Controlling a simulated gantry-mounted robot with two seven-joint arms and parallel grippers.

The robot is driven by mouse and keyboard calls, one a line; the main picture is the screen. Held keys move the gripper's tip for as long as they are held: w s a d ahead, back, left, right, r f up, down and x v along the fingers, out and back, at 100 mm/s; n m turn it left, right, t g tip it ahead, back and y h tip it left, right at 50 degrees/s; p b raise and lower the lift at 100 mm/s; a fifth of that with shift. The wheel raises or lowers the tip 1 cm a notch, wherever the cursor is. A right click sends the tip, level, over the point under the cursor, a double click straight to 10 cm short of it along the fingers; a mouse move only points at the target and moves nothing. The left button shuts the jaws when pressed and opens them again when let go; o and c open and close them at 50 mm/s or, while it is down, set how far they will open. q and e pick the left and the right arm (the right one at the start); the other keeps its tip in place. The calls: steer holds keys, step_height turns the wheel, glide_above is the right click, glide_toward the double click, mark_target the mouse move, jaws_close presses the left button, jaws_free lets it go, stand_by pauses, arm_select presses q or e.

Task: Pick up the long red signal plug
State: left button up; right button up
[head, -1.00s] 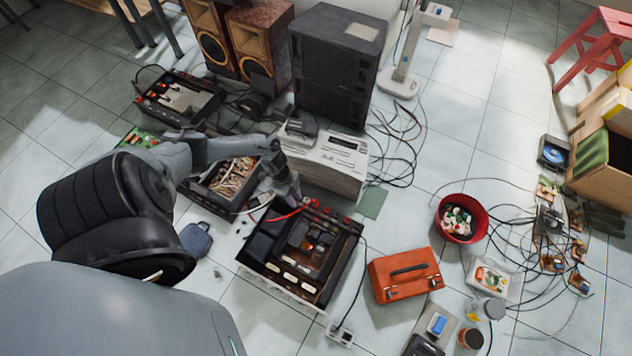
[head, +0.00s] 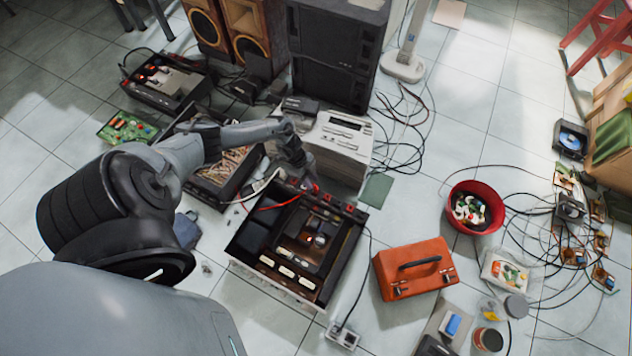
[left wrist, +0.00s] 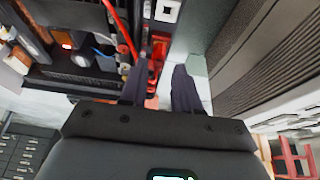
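Several red plugs or terminals (head: 327,197) line the back edge of the open black amplifier (head: 240,238); I cannot tell for sure which is the long signal plug. A red cable (head: 275,205) curves to that edge near its left end and also shows in the left wrist view (left wrist: 122,32). My left gripper (head: 308,168) is just behind the amplifier's back edge, beside the white unit. In the left wrist view its dark fingers (left wrist: 161,68) are apart, with red parts (left wrist: 155,78) visible between and beyond them; no grip shows. My right gripper is not in view.
The white stacked unit (head: 345,135) and black speaker (head: 335,60) stand close behind the gripper. Loose black cables (head: 405,115) lie to their right. An orange toolbox (head: 415,268) and red bowl (head: 476,207) stand right of the amplifier. Open floor lies between.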

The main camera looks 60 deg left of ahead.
mark_target(315, 187)
arm_select(q)
steer(key=shift+b+x, duration=1.95)
steer(key=shift+x, duration=0.4)
steer(key=shift+w+d+f, duration=0.1)
steer(key=shift+d+f, duration=0.2)
steer(key=shift+d, duration=0.1)
steer(key=shift+r, duration=0.1)
steer(key=shift+a, duration=0.15)
steer(key=shift+c, duration=0.5)
jaws_close()
